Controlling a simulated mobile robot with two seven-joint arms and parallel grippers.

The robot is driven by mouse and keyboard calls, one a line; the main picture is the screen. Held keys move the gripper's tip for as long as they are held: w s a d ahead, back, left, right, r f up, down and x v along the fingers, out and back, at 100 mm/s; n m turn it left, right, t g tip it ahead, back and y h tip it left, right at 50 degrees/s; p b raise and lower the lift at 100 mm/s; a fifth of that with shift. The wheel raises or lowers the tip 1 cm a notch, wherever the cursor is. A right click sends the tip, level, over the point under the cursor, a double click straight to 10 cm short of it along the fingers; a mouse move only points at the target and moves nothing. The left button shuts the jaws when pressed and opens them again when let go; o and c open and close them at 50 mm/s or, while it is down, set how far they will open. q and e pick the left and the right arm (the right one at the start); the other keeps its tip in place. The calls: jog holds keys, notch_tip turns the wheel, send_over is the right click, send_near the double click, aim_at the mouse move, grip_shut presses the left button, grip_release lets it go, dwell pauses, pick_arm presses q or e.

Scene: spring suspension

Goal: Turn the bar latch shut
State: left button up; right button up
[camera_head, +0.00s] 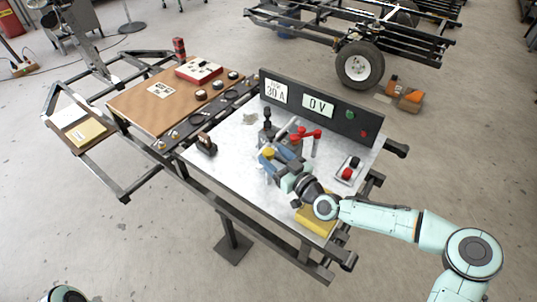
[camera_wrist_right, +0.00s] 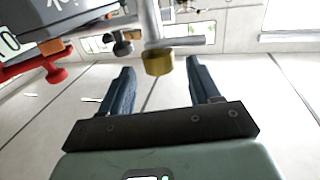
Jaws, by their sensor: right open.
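The latch seems to be the small mechanism on the metal bench top, with a grey metal bar (camera_wrist_right: 152,22) ending in a yellow, brass-like knob (camera_wrist_right: 158,63). The yellow knob also shows in the head view (camera_head: 268,153). My right gripper (camera_head: 277,163) is open, its blue fingers reaching towards the knob. In the wrist view, the knob appears between the two fingertips (camera_wrist_right: 160,78), with gaps on both sides; I cannot tell how deep it sits. My gripper and wrist hide part of the mechanism in the head view. My left gripper is out of view.
A dark panel (camera_head: 337,126) with "30 A" and "0 V" displays stands behind the mechanism. Red handles (camera_head: 306,134) are close by. A switch box (camera_head: 349,169) is to the right, and a yellow block (camera_head: 317,222) lies beneath my wrist. A wooden board (camera_head: 140,100) is at left.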

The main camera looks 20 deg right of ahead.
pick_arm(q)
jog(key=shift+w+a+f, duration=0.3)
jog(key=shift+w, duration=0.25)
pick_arm(e)
jog(key=shift+x, duration=1.5)
jog(key=c, duration=1)
